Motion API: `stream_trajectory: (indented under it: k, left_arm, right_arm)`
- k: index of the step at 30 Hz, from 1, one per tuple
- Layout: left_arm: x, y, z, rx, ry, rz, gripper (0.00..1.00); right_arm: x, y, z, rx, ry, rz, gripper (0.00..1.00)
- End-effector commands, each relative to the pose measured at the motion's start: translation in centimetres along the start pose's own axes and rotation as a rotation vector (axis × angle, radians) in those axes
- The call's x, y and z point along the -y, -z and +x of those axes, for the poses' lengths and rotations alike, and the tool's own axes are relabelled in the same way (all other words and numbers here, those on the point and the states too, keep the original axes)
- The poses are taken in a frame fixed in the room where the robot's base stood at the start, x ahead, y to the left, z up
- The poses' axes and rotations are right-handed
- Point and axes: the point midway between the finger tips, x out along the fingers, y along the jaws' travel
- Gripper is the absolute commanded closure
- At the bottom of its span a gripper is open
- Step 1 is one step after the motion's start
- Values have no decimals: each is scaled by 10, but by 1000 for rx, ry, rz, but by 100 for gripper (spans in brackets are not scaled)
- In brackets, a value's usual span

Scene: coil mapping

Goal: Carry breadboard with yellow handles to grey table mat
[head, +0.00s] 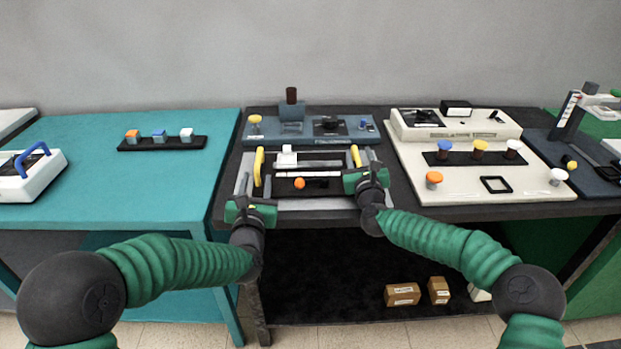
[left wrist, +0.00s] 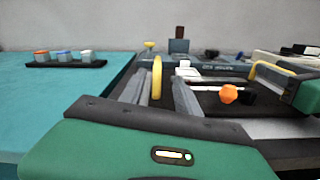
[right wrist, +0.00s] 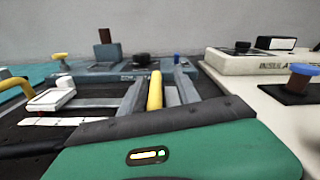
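The breadboard (head: 322,184) is dark with pale strips, a white block and an orange knob, and lies on the dark table. Its left yellow handle (head: 259,163) and right yellow handle (head: 356,156) stand up at its sides. My left gripper (head: 256,184) is open, with its grey fingers on either side of the left handle (left wrist: 157,78). My right gripper (head: 359,163) is open, with its fingers on either side of the right handle (right wrist: 154,90). I cannot tell whether any finger touches a handle. I cannot clearly make out the grey table mat.
A blue-grey panel (head: 260,132) with knobs lies just behind the breadboard. A cream panel (head: 460,188) is close on its right. The teal table (head: 170,185) on the left has a black strip of coloured knobs and a bare front area. Boxes (head: 402,294) sit on the lower shelf.

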Motion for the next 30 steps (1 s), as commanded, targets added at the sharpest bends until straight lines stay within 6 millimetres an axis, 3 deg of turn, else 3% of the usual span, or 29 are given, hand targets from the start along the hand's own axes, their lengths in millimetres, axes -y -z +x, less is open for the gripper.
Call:
stream_trajectory:
  k: [5, 12, 18, 30]
  left_arm:
    - [0, 0, -2, 0, 0, 0, 61]
    - [0, 0, -1, 0, 0, 0, 61]
    - [0, 0, -1, 0, 0, 0, 61]
    - [0, 0, -1, 0, 0, 0, 61]
  right_arm:
    - [1, 0, -19, -1, -1, -1, 61]
    - [1, 0, -78, 0, -1, -2, 61]
    - [0, 2, -112, -1, 0, 0, 61]
    - [0, 1, -119, 0, 0, 0, 61]
